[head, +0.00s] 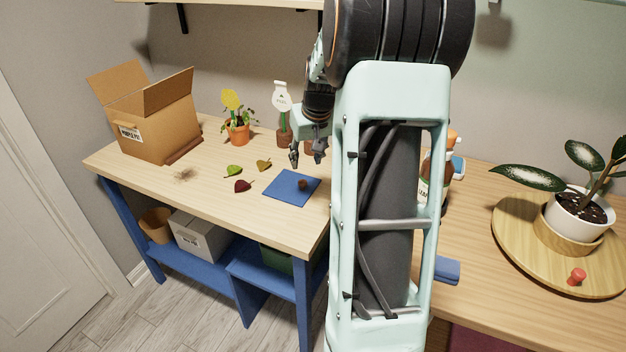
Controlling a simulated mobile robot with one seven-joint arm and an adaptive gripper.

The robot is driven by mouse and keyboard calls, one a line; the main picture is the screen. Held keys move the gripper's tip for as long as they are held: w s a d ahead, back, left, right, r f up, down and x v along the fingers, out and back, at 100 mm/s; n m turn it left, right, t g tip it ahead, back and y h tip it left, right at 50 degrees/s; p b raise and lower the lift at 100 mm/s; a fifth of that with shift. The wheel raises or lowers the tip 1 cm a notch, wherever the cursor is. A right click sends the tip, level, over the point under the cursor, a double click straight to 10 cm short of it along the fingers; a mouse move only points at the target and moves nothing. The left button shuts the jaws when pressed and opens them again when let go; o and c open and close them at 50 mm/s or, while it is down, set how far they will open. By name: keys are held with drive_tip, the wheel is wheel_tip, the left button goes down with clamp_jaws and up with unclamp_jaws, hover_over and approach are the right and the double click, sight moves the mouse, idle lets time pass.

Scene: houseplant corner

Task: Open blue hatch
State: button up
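A flat blue square (286,193) lies level with the top of the light wood bench and looks like the blue hatch, closed. A small brown knob-like piece (303,184) sits on it, right of its middle; I cannot tell if it is fixed. My gripper (306,163) is just above and behind the square, pointing down. Its two fingers are apart with nothing seen between them. It looks clear of the knob, though the exact height is hard to tell. My own arm covers the bench to the right of the square.
Loose leaves (243,186) lie left of the square. An open cardboard box (155,125), a potted yellow flower (237,125) and a tagged pot (284,125) stand behind. A bottle (424,180) and a round wooden board (510,235) with a plant are right.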

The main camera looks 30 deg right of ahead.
sight(303, 182)
drive_tip(key=b+x, duration=0.1)
drive_tip(key=x, duration=1)
drive_tip(key=shift+s, duration=0.1)
clamp_jaws()
